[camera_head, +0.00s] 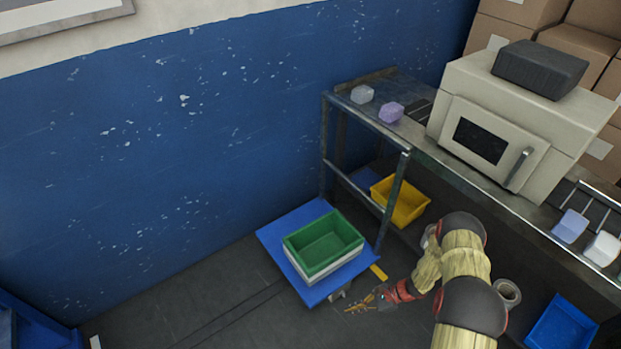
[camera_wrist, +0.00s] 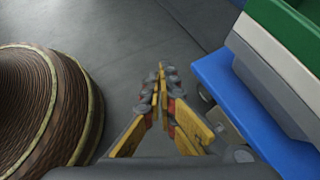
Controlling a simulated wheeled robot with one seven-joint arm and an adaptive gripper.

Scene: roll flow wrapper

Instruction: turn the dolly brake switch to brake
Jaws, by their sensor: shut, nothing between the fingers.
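The dolly (camera_head: 275,240) is a blue platform on the floor with a white crate and a green crate (camera_head: 340,252) stacked on it. Its blue edge also shows at the right of the wrist view (camera_wrist: 250,112). My gripper (camera_head: 356,307) is low by the dolly's near right corner, and its fingers are shut and empty. In the wrist view the closed fingertips (camera_wrist: 161,72) point along the floor, to the left of the dolly's edge. A grey bracket-like part (camera_wrist: 225,127) shows under the platform beside my fingers. I cannot clearly make out the brake switch or its position.
A metal bench (camera_head: 350,118) stands at the right, with a cream machine (camera_head: 480,135) and small blocks on it. A yellow bin (camera_head: 408,203) is on its lower level and a blue bin (camera_head: 562,328) at bottom right.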

